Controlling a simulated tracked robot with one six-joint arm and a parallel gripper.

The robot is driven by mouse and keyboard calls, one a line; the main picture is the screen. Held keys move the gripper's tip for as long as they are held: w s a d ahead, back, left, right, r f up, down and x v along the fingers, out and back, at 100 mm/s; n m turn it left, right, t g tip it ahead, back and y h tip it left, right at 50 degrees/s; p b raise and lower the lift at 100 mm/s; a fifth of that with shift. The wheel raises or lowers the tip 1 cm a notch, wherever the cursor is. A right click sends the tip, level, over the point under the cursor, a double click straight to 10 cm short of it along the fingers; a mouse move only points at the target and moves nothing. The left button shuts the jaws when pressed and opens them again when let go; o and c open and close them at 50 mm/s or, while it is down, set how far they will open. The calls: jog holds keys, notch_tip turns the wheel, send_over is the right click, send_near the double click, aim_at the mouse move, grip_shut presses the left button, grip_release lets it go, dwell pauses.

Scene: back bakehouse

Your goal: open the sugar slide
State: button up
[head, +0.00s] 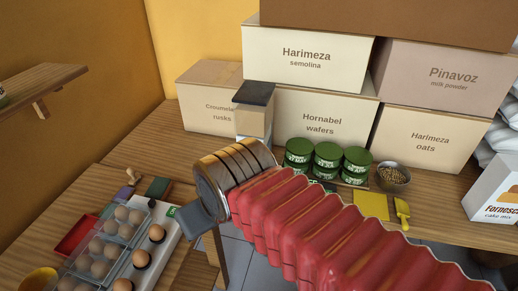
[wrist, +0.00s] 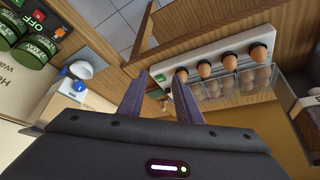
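I cannot pick out the sugar slide for certain. A box-like container with a dark grey top and pale body (head: 254,118) stands on the counter behind my arm, its lower part hidden. In the wrist view a white and blue item (wrist: 78,72) lies left of my gripper; I cannot tell whether it is the same container. My gripper (wrist: 160,80) has its two dark fingers apart, with nothing held between them.
Eggs stand in a white rack (wrist: 214,58) beside clear egg trays (head: 104,246), beyond the fingers. Green tins (head: 327,158), a metal bowl (head: 393,177), a yellow scoop (head: 402,212) and stacked boxes (head: 308,60) crowd the right counter. A red tray (head: 76,236) lies at left.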

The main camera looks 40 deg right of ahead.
jog(key=shift+o, duration=0.2)
jog(key=shift+o, duration=1.2)
jog(key=shift+w+d+f, duration=0.1)
jog(key=shift+d, duration=0.2)
jog(key=w+d+f+m+y, duration=0.25)
jog(key=d+f+m, duration=0.4)
jog(key=d, duration=0.45)
jog(key=w+d+f+m+g+y, duration=0.1)
jog(key=w+d+f+m+y, duration=0.1)
jog(key=w+d+f+m, duration=0.65)
jog(key=s+d+f+m+y, duration=0.2)
jog(key=d+m, duration=0.3)
jog(key=d, duration=0.8)
jog(key=w+d+r+m+t+y, duration=0.1)
jog(key=w+d+r+m+t, duration=0.1)
jog(key=w+d+m+t, duration=0.1)
jog(key=w+d+r+m+t, duration=0.2)
jog(key=d+m, duration=0.3)
jog(key=d, duration=0.3)
jog(key=shift+w+d+m+t+y, duration=0.25)
jog(key=shift+w+m+t+y, duration=0.1)
jog(key=shift+w+t, duration=0.2)
